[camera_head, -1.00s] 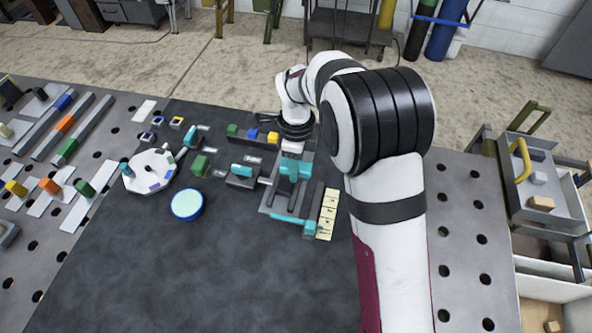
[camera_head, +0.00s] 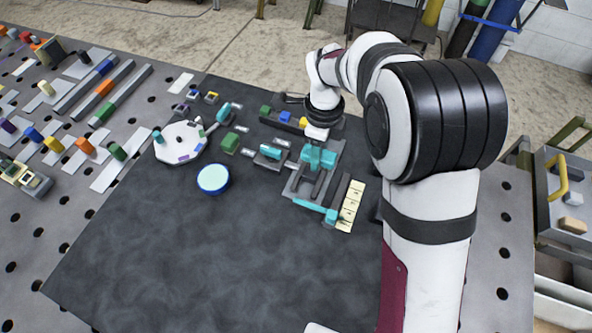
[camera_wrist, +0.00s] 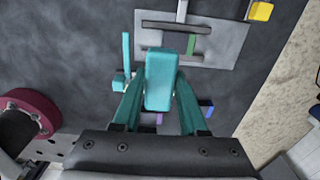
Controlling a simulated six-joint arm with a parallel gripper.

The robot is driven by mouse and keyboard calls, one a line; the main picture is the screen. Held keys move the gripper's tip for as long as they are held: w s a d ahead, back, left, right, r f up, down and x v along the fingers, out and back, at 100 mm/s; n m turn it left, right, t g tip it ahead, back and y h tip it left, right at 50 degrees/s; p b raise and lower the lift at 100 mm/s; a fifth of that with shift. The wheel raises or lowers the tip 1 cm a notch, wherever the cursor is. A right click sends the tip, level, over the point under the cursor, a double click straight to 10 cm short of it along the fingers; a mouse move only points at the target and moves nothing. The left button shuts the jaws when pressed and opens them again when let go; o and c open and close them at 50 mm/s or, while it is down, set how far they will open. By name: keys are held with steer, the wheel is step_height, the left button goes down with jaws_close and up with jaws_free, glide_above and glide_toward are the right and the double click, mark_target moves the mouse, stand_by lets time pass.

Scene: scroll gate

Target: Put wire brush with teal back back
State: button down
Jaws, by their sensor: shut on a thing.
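My gripper (camera_head: 317,150) is at the far side of the black mat, over a grey slotted fixture (camera_head: 300,186). In the wrist view its two teal fingers (camera_wrist: 160,105) are shut on an upright teal-backed block (camera_wrist: 163,75), which I take for the wire brush. Its bristles and underside are hidden, and I cannot tell whether it touches the fixture. A teal bar (camera_head: 315,206) lies along the fixture's near edge. A pale yellow strip (camera_head: 350,206) with marks lies right of it.
Small green, blue and yellow blocks sit on a dark rail (camera_head: 294,124) behind. The near part of the mat (camera_head: 220,260) is clear.

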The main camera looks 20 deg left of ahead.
steer(key=s+a, duration=0.2)
steer(key=s, duration=0.2)
glide_above(258, 199)
steer(key=f, duration=0.6)
steer(key=shift+w+d+f, duration=0.1)
steer(key=shift+d+f, duration=0.15)
steer(key=shift+f, duration=0.15)
steer(key=shift+a+f, duration=0.15)
steer(key=shift+f, duration=0.95)
steer(key=shift+a+f, duration=0.1)
steer(key=shift+f, duration=0.95)
steer(key=shift+f, duration=0.1)
steer(key=shift+c, duration=2.2)
jaws_free()
